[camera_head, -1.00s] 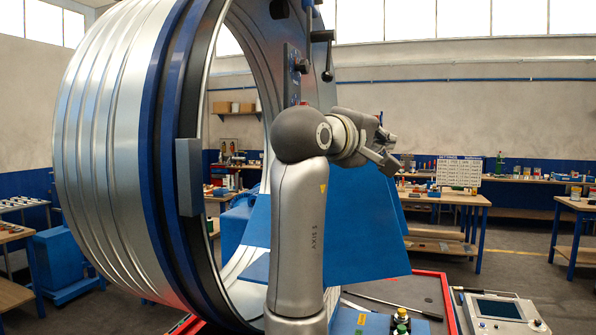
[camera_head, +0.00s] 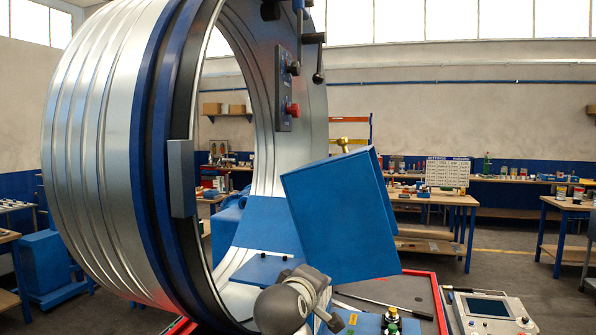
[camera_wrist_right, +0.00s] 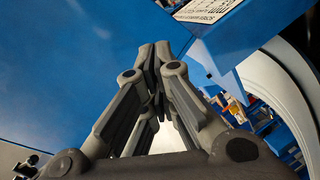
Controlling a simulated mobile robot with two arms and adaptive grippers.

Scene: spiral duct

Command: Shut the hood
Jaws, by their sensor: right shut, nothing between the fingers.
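The blue hood (camera_head: 335,215) stands raised and tilted in front of the large ribbed metal duct ring in the head view. A blue surface (camera_wrist_right: 70,60) fills the upper left of the right wrist view; I cannot tell for certain that it is the hood. My right gripper (camera_head: 333,320) is low in the head view, below the hood's lower edge. In the right wrist view its fingers (camera_wrist_right: 155,50) are closed together with nothing between them, in front of the blue surface. Contact cannot be told. My left gripper is not in view.
The duct ring (camera_head: 95,150) fills the left, with a grey block (camera_head: 181,178) on its rim. A panel with a red button (camera_head: 292,110) is inside it. Coloured buttons (camera_head: 392,315) and a control pendant (camera_head: 495,310) are at lower right. Workbenches stand behind.

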